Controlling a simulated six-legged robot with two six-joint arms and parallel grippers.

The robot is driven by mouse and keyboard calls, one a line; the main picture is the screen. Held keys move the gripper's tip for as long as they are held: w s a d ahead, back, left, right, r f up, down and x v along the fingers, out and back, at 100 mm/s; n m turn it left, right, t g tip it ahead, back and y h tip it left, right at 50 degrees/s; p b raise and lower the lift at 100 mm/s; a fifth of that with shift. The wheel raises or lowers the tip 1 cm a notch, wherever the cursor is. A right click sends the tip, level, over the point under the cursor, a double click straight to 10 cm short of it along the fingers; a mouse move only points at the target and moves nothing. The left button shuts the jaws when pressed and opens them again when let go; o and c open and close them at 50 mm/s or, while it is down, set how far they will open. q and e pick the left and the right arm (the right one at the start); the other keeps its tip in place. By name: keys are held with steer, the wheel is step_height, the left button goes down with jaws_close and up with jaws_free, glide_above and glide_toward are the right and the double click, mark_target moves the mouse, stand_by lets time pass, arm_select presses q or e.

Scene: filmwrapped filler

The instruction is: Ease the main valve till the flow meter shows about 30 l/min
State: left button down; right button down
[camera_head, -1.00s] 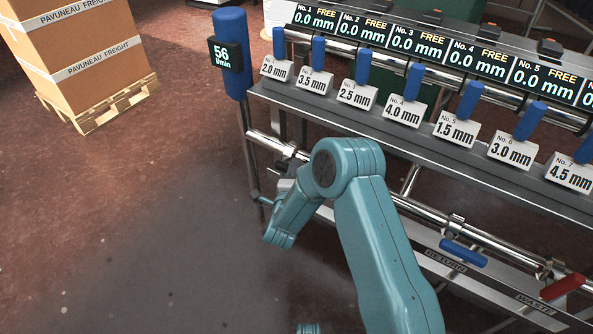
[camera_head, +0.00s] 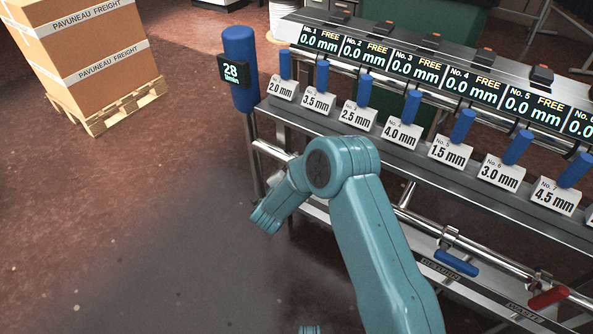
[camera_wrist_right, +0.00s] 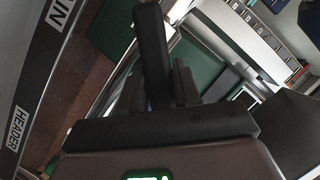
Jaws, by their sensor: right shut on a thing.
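The flow meter (camera_head: 233,72) is a blue post with a dark display that reads 28, left of the rack in the head view. My right arm reaches to the pipe under the rack's left end; its gripper is mostly hidden there behind my own forearm. In the right wrist view my right gripper (camera_wrist_right: 165,85) shows dark fingers, shut on what I take to be the main valve's handle. My left gripper is not in view.
The rack carries several blue cylinders, size cards and displays reading 0.0 mm. A blue lever (camera_head: 457,263) by the RETURN label and a red lever (camera_head: 548,297) by WASTE sit on the lower pipe. Cartons (camera_head: 88,50) stand on a pallet (camera_head: 120,108) at left. Floor between is clear.

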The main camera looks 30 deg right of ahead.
steer(key=shift+a, duration=0.1)
stand_by(0.4)
steer(key=c, duration=0.9)
jaws_free()
steer(key=p+v, duration=0.3)
steer(key=v, duration=1.3)
steer(key=shift+a+r+p, duration=0.1)
steer(key=shift+r+p, duration=0.05)
steer(key=shift+p, duration=0.25)
